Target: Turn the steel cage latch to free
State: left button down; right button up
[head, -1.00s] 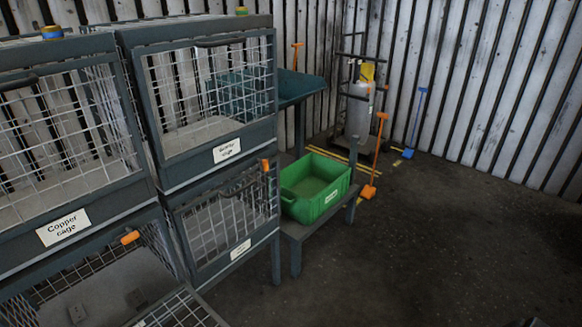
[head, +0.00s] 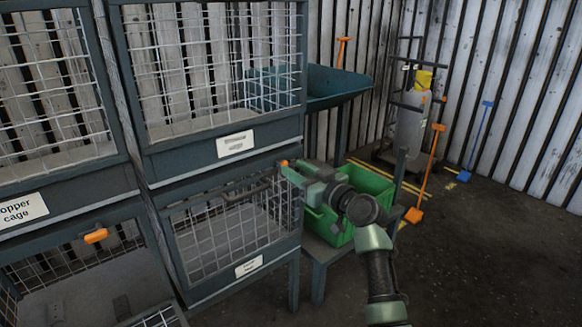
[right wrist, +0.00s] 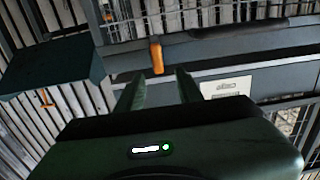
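An orange latch (head: 283,163) sits at the top right corner of the lower right cage (head: 195,272). I cannot read that cage's label (head: 249,266) well enough to name it steel. In the right wrist view the orange latch (right wrist: 157,55) points along the fingers, just beyond and between their tips. My right gripper (head: 291,172) reaches in from the right at the latch; in the wrist view its two fingers (right wrist: 156,80) are apart with nothing between them. I cannot tell whether it touches the latch. My left gripper is not in view.
Another orange latch (head: 96,236) is on the lower left cage, under the copper cage label (head: 18,210). A green bin (head: 372,184) stands on a low bench right of the cages, partly behind my right arm. A teal tray (head: 335,84) juts out above.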

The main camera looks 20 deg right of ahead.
aim_at(286, 164)
jog(key=x, duration=0.4)
jog(key=shift+f, duration=0.15)
grip_shut()
